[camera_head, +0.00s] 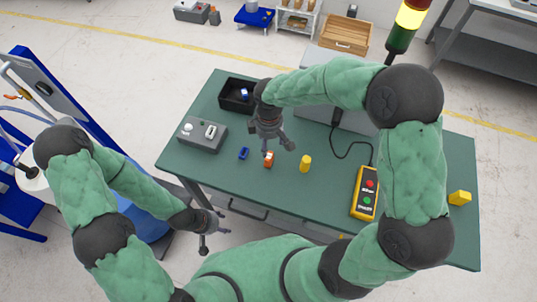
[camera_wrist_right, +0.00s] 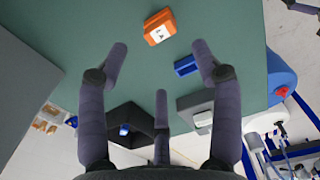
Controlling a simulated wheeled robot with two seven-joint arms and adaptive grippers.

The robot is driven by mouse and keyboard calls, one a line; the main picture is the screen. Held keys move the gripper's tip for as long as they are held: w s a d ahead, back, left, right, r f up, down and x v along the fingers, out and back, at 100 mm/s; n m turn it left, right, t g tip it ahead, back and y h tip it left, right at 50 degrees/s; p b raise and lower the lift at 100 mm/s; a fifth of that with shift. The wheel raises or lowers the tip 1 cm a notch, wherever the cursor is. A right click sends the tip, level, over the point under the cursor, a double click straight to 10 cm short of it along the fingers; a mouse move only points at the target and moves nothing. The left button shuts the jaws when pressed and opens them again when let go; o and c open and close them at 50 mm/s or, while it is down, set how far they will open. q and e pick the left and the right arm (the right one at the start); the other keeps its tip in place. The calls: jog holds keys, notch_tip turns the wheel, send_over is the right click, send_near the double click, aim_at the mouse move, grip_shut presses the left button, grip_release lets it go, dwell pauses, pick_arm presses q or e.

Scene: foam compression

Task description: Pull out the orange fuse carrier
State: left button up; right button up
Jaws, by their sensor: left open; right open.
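The orange fuse carrier (camera_head: 268,160), a small block with a white label, lies on the green table. It also shows near the top of the right wrist view (camera_wrist_right: 159,27), beyond the fingertips. My right gripper (camera_head: 278,148) is above the table close to the carrier, its fingers spread and empty. In the right wrist view my right gripper (camera_wrist_right: 160,58) points toward the carrier with a gap between; no finger touches it. My left gripper (camera_head: 212,232) is open and empty, low by the table's front left edge.
A blue block (camera_head: 244,153) lies left of the carrier, and a yellow cylinder (camera_head: 305,163) stands right of it. A grey box (camera_head: 203,134), a black bin (camera_head: 235,96) and a yellow button box (camera_head: 365,193) are on the table. A black cable (camera_head: 350,152) curves across the right side.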

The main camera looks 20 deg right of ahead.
aim_at(269, 156)
notch_tip(269, 156, down, 9)
jog(key=b, duration=0.6)
dwell(1.4)
jog(key=c, duration=1.2)
jog(key=shift+r, duration=0.1)
grip_shut()
